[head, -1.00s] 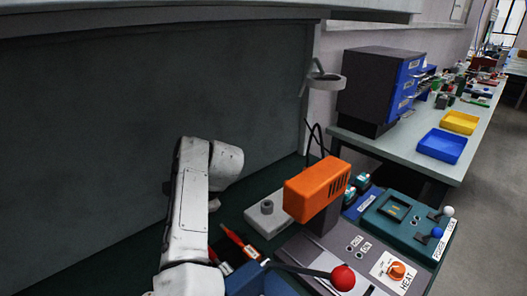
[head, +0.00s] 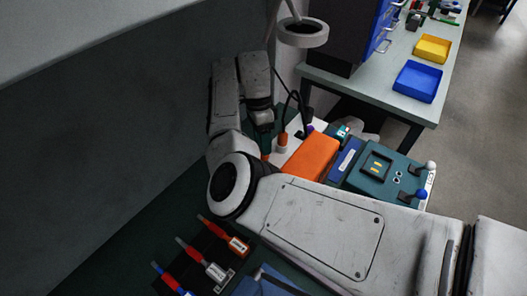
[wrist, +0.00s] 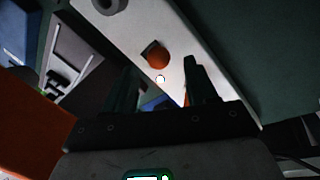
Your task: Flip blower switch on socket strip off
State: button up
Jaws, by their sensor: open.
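The pale socket strip (wrist: 215,62) runs diagonally across the wrist view, with a round grey socket (wrist: 107,4) at its upper end. A rounded orange part (wrist: 157,56) on a dark square base, which looks like the switch, sits on the strip beside a small bright white spot (wrist: 160,79). My gripper (wrist: 160,78) is open and empty, its dark fingers spread either side of this part's line. I cannot tell whether they touch the strip. In the head view my gripper (head: 263,145) points down at the strip (head: 296,134), partly hidden by my arm.
The orange blower (head: 311,157) stands close right of my gripper. A black cable (head: 290,105) and a ring on a stand (head: 302,33) are behind. A teal unit (head: 377,172) is to the right.

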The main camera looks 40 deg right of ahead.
aim_at(265, 159)
jog(key=x, duration=0.5)
jog(key=shift+s+a+f+p, duration=0.15)
jog(key=shift+a+f+p, duration=0.05)
jog(key=shift+f+p, duration=0.15)
jog(key=shift+r, duration=0.1)
grip_shut()
